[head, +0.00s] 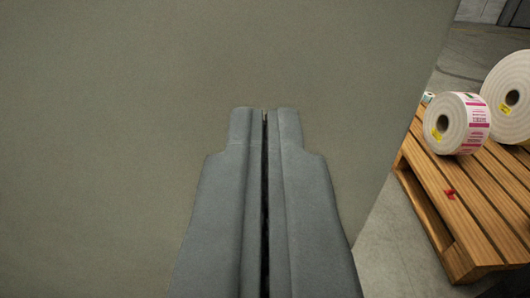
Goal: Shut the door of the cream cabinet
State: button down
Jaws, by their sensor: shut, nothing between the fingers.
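A large flat grey-beige panel (130,110) fills the left and middle of the head view. It looks like a face of the cream cabinet, but I cannot tell whether it is the door or a side wall. Its right edge runs slanting down from the top right. No handle, hinge or gap shows. My gripper (264,112) is in front of the panel, with its two fingers together and nothing between them. I cannot tell whether the fingertips touch the panel.
A wooden pallet (449,202) stands on the grey concrete floor (395,250) at the right, beyond the panel's edge. White label rolls (472,118) lie on it, along with a small red item (450,193). Some floor between panel and pallet is clear.

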aim_at(265, 85)
jog(key=shift+w, duration=1.65)
